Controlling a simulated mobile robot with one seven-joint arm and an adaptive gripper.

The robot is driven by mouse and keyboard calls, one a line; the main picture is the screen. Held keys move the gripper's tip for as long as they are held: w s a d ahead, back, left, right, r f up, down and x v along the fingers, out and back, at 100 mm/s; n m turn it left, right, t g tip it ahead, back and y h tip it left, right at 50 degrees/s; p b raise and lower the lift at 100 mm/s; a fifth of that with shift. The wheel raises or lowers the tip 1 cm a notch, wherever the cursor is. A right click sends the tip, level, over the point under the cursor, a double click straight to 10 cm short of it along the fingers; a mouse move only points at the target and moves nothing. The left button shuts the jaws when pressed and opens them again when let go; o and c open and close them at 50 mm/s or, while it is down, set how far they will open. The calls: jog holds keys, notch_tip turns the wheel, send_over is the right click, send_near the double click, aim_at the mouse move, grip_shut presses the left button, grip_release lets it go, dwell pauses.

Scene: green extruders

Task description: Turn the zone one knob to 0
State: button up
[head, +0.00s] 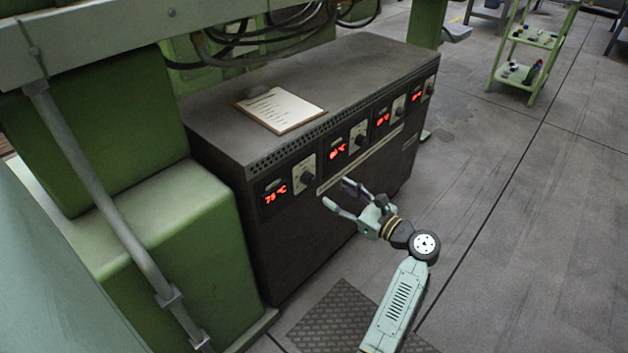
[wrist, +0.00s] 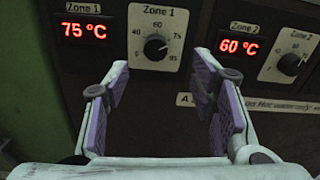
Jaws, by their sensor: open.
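The zone one knob (wrist: 155,46) is a round black dial on a white plate labelled Zone 1 in the wrist view. Its pointer is turned to the upper right, near the 75 mark. The red Zone 1 display (wrist: 84,30) beside it reads 75 °C. In the head view the knob (head: 307,178) is the nearest one on the dark cabinet's front. My gripper (head: 340,194) is open and empty in front of the panel, apart from the knob. In the wrist view its purple-padded fingers (wrist: 161,92) are spread below the knob, with the knob between them sideways.
The Zone 2 display (wrist: 240,45) reads 60 °C, with its knob (wrist: 291,64) to the right. More displays and knobs continue along the cabinet (head: 230,136). A clipboard (head: 279,109) lies on top. A green machine (head: 165,235) stands left; the floor (head: 530,230) right is clear.

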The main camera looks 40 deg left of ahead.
aim_at(311, 182)
jog(key=shift+m+g, duration=0.3)
jog(key=shift+m, duration=0.1)
jog(key=a, duration=0.6)
jog(key=a+f+p, duration=0.1)
jog(key=a, duration=0.2)
jog(key=shift+w+a, duration=0.25)
jog(key=shift+a, duration=0.1)
jog(key=c, duration=1.1)
jog(key=shift+c, duration=0.2)
jog(key=shift+f, duration=0.1)
